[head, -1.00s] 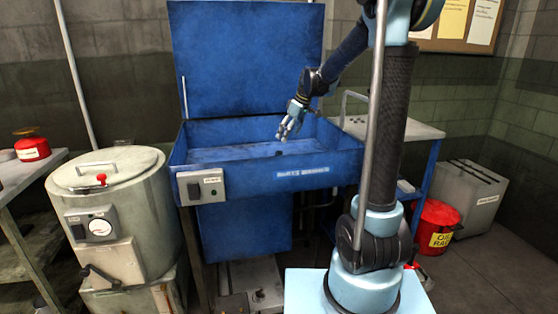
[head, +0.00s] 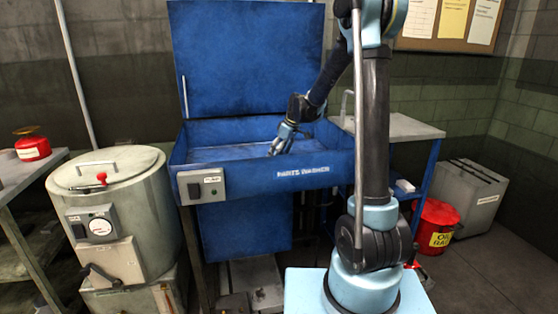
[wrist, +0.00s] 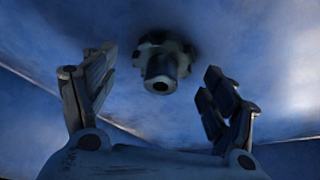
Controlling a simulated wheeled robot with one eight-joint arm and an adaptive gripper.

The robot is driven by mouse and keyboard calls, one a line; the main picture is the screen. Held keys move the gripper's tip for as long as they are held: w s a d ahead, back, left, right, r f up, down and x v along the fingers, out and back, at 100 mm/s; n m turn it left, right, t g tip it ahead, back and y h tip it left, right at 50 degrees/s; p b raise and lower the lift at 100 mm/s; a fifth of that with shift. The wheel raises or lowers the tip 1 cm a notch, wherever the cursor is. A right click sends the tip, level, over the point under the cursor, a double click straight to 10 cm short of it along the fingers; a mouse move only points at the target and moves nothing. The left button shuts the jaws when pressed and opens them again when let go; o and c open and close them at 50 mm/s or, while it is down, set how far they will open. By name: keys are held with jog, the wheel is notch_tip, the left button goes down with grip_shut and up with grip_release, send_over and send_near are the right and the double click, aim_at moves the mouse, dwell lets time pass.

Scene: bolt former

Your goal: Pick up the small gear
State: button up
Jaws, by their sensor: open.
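The small gear (wrist: 161,62) is dark grey, with teeth around its rim and a round hub with a hole facing the wrist camera. It rests on the blue floor of the parts washer (head: 262,178). My gripper (head: 277,149) is low inside the washer's basin in the head view. In the wrist view my gripper (wrist: 155,92) is open, one finger on each side of the gear and apart from it. The gear lies a little beyond the fingertips. I cannot make out the gear in the head view, where the gripper and front wall may hide it.
The washer's blue lid (head: 247,60) stands raised behind the basin. A grey control box (head: 201,187) is on its front left. A grey drum (head: 112,200) stands left, a side table (head: 405,128) right, and a red oily-rag can (head: 437,226) on the floor.

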jog(key=shift+a+f, duration=0.1)
jog(key=shift+f, duration=0.15)
jog(key=shift+c, duration=0.3)
jog(key=c, duration=1.6)
jog(key=shift+r, duration=0.1)
